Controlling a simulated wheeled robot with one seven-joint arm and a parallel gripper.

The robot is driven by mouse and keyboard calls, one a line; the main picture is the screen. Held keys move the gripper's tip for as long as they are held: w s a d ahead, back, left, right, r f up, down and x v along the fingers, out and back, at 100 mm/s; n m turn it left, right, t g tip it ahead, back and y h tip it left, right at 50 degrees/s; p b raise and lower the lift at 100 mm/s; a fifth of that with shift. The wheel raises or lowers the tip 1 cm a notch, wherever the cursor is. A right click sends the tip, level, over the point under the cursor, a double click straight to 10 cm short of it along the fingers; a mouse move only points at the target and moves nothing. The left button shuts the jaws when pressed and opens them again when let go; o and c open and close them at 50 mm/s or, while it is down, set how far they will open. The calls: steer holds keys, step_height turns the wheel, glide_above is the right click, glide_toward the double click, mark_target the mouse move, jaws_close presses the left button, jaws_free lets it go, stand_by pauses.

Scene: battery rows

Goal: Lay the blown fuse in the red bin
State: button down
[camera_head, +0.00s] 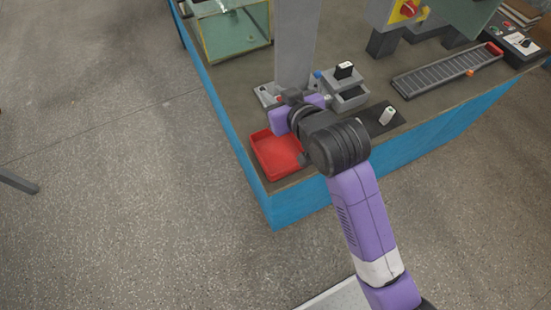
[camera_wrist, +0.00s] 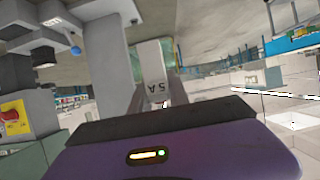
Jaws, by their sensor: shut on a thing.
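My gripper (camera_head: 296,112) is over the blue-sided bench, just behind the red bin (camera_head: 275,163) in the head view. It is shut on a pale fuse marked "5 A" (camera_wrist: 153,68), which stands out beyond the purple gripper body in the wrist view. The fuse's lower end is hidden there, and my gripper and arm hide it in the head view. The red bin is an open, shallow tray at the bench's near left corner. Its visible floor looks empty; my arm covers its right side.
A white fuse-like piece (camera_head: 387,116) is on a dark mat (camera_head: 378,128) to the right. A grey fuse holder block (camera_head: 346,92) with a black part stands behind my wrist. A grey column (camera_head: 296,45), glass tank (camera_head: 234,35) and roller conveyor (camera_head: 445,72) stand farther back.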

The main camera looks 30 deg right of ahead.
step_height(320, 180, down, 18)
steer(key=shift+w+d+f+b, duration=0.1)
steer(key=shift+w+f+b, duration=0.05)
steer(key=shift+b, duration=0.6)
steer(key=shift+f, duration=0.1)
steer(key=c, duration=1.3)
jaws_free()
steer(key=shift+o, duration=0.2)
steer(key=shift+r, duration=0.2)
steer(key=v, duration=1.2)
steer(key=shift+f, duration=0.1)
